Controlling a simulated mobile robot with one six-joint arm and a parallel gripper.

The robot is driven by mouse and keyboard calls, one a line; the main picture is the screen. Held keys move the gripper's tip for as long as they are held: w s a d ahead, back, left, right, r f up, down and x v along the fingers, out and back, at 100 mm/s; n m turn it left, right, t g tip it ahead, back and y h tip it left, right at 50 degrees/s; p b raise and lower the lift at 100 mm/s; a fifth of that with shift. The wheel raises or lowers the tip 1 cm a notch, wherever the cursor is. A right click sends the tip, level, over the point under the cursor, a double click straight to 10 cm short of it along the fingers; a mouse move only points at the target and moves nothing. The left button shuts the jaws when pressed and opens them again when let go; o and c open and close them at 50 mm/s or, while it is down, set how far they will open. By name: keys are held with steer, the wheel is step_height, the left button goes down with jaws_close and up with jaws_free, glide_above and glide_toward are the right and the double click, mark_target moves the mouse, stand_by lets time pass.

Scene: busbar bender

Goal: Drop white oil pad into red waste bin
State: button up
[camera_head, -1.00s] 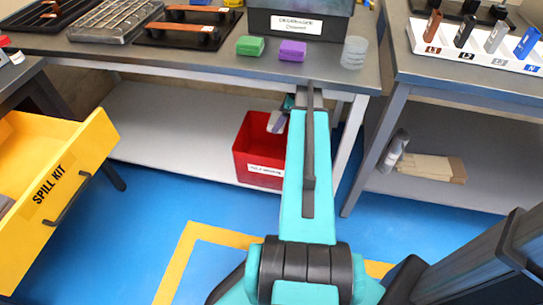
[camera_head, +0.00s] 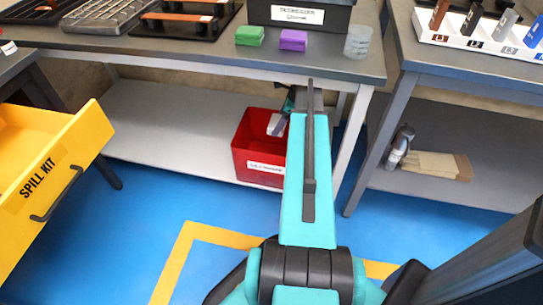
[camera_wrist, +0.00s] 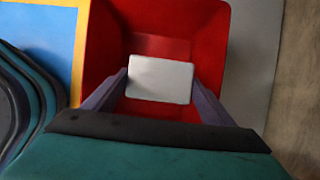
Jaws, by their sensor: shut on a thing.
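The red waste bin (camera_head: 262,160) stands on the low shelf under the middle bench, with a white label on its front. In the wrist view the bin (camera_wrist: 207,50) fills the middle, seen from above. The white oil pad (camera_wrist: 160,80) is a pale rounded rectangle between the two fingers of my gripper (camera_wrist: 158,84), over the bin's opening. My gripper is shut on the pad. In the head view my gripper (camera_head: 276,124) is at the bin's upper right, partly hidden by my arm, and a pale piece shows there.
A yellow spill kit drawer (camera_head: 45,160) stands open at the left. The bench top (camera_head: 200,52) above the bin carries a green block (camera_head: 249,35), a purple block (camera_head: 293,40) and a clear cup (camera_head: 358,42). A bench leg (camera_head: 350,150) stands right of my arm.

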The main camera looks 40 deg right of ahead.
steer(key=shift+f+b, duration=0.8)
steer(key=shift+f, duration=0.1)
steer(key=o, duration=1.1)
steer(key=p+v, duration=0.2)
steer(key=v, duration=0.5)
steer(key=shift+r+p, duration=0.25)
steer(key=shift+p, duration=0.05)
